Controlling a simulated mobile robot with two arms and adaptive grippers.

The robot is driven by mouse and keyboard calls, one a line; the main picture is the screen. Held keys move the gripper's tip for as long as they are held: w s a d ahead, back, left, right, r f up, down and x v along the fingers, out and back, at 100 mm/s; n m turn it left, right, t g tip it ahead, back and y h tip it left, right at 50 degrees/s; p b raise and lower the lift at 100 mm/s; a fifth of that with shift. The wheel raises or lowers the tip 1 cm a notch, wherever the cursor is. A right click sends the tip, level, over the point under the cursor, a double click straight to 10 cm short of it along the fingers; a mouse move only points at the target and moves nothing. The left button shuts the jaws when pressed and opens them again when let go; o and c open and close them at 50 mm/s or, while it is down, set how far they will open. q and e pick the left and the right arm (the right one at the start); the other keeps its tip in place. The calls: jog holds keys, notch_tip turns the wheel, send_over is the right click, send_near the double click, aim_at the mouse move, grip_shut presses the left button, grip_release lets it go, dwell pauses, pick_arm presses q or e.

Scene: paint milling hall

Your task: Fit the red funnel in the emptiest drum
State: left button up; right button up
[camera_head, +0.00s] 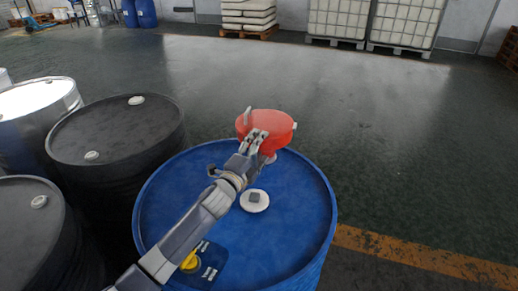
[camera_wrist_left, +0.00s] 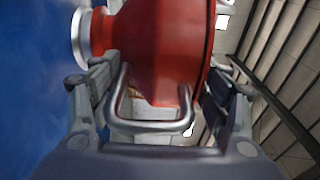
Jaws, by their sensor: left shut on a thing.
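The red funnel (camera_head: 272,126) is over the far edge of the blue drum (camera_head: 290,215), upright, wide mouth up. My left gripper (camera_head: 258,138) is shut on the near side of the funnel. In the left wrist view the gripper (camera_wrist_left: 160,100) has the red funnel (camera_wrist_left: 165,45) between its fingers. A pale ring (camera_wrist_left: 80,36) shows at the funnel's narrow end, close to the blue drum top (camera_wrist_left: 30,80). I cannot tell whether the narrow end is in an opening.
Black drums (camera_head: 115,130) (camera_head: 25,235) and a steel drum (camera_head: 40,95) stand close on the left. The floor (camera_head: 400,150) to the right is clear up to white caged tanks (camera_head: 338,18) at the back. A yellow line (camera_head: 420,256) crosses the floor.

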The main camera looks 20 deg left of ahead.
pick_arm(q)
jog(key=shift+s+f, duration=0.1)
jog(key=shift+f, duration=0.1)
jog(key=o, duration=1.8)
jog(key=shift+f, duration=0.35)
jog(key=shift+s, duration=0.1)
jog(key=shift+s+f, duration=0.15)
jog(key=shift+s, duration=0.3)
jog(key=s, duration=0.4)
jog(key=s+a, duration=0.1)
jog(key=s, duration=0.1)
jog(key=shift+r, duration=0.35)
jog(key=shift+s+a+r, duration=0.15)
jog(key=shift+s+r, duration=0.05)
jog(key=shift+s, duration=0.2)
